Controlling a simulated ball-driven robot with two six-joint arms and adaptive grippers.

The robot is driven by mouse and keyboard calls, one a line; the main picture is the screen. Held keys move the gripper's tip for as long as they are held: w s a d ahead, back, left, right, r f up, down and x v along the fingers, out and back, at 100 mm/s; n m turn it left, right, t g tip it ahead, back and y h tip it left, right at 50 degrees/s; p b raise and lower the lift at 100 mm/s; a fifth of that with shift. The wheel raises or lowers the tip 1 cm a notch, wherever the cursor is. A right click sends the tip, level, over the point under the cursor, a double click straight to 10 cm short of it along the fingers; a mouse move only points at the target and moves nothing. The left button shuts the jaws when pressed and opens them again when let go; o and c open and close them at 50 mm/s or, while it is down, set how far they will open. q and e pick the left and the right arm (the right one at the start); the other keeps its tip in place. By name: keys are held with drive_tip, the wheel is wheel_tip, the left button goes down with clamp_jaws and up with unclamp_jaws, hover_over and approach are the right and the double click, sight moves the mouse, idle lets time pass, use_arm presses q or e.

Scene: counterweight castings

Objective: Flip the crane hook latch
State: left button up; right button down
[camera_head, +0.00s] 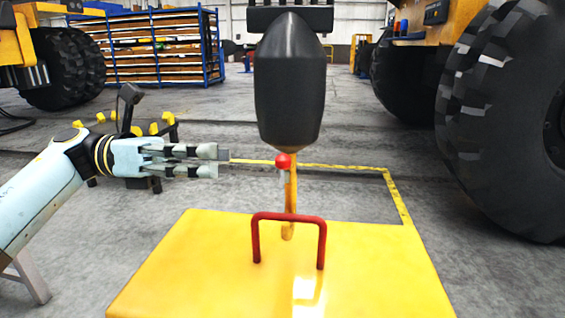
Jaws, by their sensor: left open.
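A black crane block (290,95) hangs upright in the middle of the view, with a slim yellow hook (289,205) below it. A small red ball (283,160) sits at the upper part of the hook, on a short pale piece that looks like the latch. My left gripper (222,161) is open and empty, pointing right, to the left of the red ball at about its height in the picture, apart from it. My right gripper is not in view.
A yellow floor line (320,166) runs behind the casting. Large black tyres (510,120) of yellow machines stand at the right, and another tyre (68,70) is at the far left. A blue rack (160,50) stands at the back. The space between gripper and hook looks clear.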

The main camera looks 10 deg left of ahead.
sight(282, 169)
use_arm(q)
drive_tip(key=d, duration=1)
drive_tip(key=shift+w+d, duration=0.1)
drive_tip(key=shift+d, duration=0.25)
clamp_jaws()
idle(0.4)
